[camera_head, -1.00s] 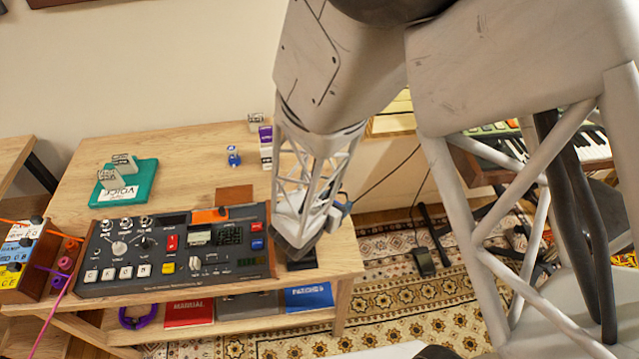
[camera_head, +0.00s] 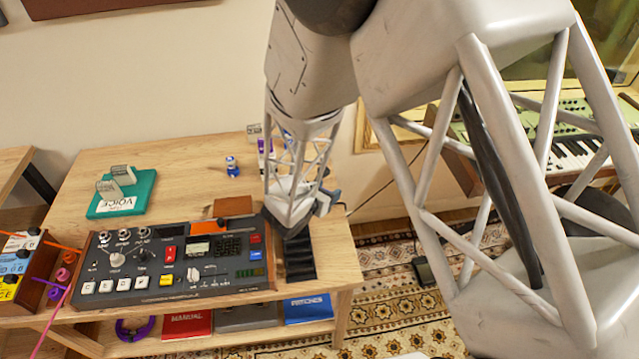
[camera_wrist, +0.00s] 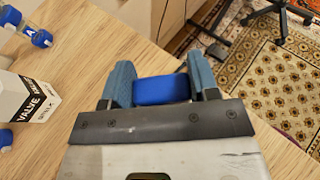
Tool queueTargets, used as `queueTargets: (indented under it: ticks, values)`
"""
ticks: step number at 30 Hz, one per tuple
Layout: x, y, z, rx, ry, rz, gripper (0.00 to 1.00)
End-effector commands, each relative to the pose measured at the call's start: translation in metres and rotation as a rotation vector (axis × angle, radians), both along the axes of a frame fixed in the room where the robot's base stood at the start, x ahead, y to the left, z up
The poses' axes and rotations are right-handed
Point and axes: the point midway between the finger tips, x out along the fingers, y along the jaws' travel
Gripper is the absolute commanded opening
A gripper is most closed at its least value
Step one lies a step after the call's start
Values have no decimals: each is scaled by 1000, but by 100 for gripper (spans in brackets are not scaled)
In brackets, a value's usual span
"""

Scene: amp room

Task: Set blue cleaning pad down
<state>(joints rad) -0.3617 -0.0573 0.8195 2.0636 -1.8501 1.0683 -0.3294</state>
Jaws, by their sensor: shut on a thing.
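The blue cleaning pad (camera_wrist: 161,89) is between the two blue-grey fingers of my gripper (camera_wrist: 160,82) in the wrist view, and the fingers are shut on it. Bare wooden tabletop (camera_wrist: 95,48) shows around and beyond it; I cannot tell whether the pad touches the wood. In the head view my gripper (camera_head: 322,203) is over the right part of the table, right of the mixer-like device, and the pad is hidden there.
A black-panelled device (camera_head: 170,257) with knobs stands left of my gripper. A black ridged item (camera_head: 299,258) lies at its right side. A white valve box (camera_wrist: 22,97) and small blue-capped bottle (camera_head: 232,167) stand nearby. The table's right edge is close.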

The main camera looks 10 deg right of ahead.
Motion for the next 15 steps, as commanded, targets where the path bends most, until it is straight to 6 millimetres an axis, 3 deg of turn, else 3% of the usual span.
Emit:
queueTargets:
  ticks: [9, 15]
  values:
    - [50, 4, -5, 0, 0, -1, 32]
    - [62, 6, -6, 1, -1, 0, 32]
